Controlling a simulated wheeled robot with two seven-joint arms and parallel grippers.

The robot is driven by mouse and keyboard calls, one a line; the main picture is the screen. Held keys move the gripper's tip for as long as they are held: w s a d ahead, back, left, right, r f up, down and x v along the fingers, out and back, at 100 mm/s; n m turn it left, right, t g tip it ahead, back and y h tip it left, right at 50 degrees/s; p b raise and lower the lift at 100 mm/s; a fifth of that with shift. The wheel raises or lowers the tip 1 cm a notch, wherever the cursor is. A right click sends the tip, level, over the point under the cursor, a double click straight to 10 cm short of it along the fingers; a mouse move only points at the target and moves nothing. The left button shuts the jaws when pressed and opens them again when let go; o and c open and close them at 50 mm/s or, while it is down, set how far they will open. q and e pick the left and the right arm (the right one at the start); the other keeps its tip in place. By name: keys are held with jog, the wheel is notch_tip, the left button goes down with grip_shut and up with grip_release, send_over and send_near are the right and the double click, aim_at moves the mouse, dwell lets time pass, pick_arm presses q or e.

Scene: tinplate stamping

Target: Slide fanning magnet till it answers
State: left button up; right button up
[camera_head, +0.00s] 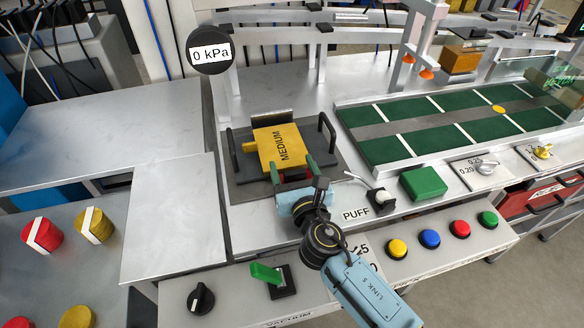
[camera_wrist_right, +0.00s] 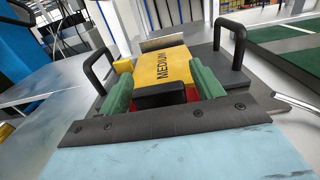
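A yellow block marked MEDIUM (camera_head: 281,143) sits on a dark plate (camera_head: 243,190) between two black handles (camera_head: 327,131); no part is labelled as the fanning magnet. The block also shows in the right wrist view (camera_wrist_right: 164,68). My right gripper (camera_head: 291,168) reaches in from the near side. Its two green fingers are spread apart at the block's near end. A black knob-like part (camera_wrist_right: 160,95) lies between the fingers, with red showing beside it. I see gaps beside it and cannot tell contact. My left gripper is out of view.
A round gauge (camera_head: 210,50) reads 0 kPa. To the right are a green striped conveyor (camera_head: 420,139), a PUFF lever (camera_head: 380,197) and a green block (camera_head: 423,184). Several coloured buttons (camera_head: 430,239) line the front panel. The bare metal top at left (camera_head: 175,215) is clear.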

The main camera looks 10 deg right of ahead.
jog(key=s, duration=0.4)
jog(key=s+d, duration=0.1)
jog(key=s, duration=0.4)
jog(key=s+d, duration=0.1)
jog(key=s, duration=0.3)
jog(key=shift+s, duration=0.15)
notch_tip(320, 180, up, 6)
jog(key=g+p, duration=0.5)
jog(key=p, duration=0.9)
jog(key=shift+h, duration=0.4)
jog(key=b+x, duration=0.1)
jog(key=x, duration=1.1)
jog(key=shift+w+f+b, duration=0.15)
jog(key=shift+w+b, duration=0.25)
jog(key=shift+c, duration=0.2)
